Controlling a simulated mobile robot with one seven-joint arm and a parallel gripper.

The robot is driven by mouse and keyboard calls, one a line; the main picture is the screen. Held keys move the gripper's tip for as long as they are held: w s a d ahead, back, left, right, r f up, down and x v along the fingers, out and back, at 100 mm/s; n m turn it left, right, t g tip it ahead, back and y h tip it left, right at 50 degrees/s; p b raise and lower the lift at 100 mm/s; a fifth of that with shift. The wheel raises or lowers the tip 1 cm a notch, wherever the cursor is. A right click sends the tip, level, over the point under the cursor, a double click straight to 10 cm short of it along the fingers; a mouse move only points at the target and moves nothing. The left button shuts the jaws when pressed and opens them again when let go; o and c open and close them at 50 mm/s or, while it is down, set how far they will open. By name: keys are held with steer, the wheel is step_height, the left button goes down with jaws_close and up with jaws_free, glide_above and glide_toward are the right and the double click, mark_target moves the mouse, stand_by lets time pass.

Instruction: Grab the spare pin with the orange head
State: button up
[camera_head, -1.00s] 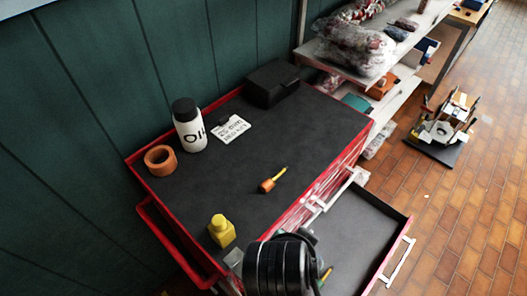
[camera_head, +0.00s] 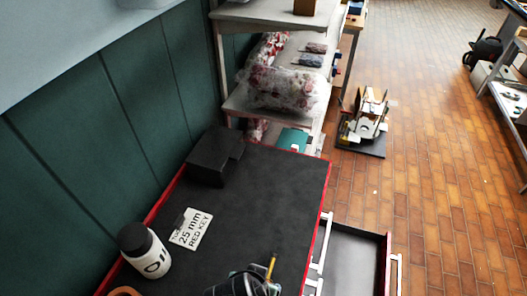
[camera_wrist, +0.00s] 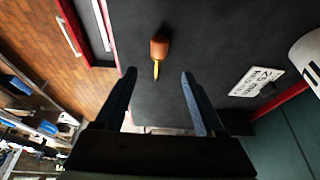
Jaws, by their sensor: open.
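The pin lies on the dark top of the red cart. Its orange head (camera_wrist: 160,47) and thin yellow shaft (camera_wrist: 156,69) show whole in the wrist view. In the head view only the yellow shaft (camera_head: 271,267) shows clearly, as my arm hides much of the head. My gripper (camera_wrist: 159,75) is open and empty. In the wrist view its fingertips lie on either side of the shaft's free end, with the orange head beyond them. I cannot tell how high the fingers are above the cart top.
A white bottle with a black cap (camera_head: 147,254), a label reading 25 mm RED KEY (camera_head: 191,229) and a black box (camera_head: 213,157) stand or lie on the cart top (camera_head: 265,190). An open drawer (camera_head: 352,260) juts out at the right. The top around the pin is clear.

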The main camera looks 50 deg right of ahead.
mark_target(269, 274)
steer(key=x, duration=0.2)
steer(key=shift+w+d+f, duration=0.1)
steer(key=shift+f, duration=0.15)
steer(key=shift+p+x, duration=0.9)
steer(key=shift+x, duration=1.7)
jaws_close()
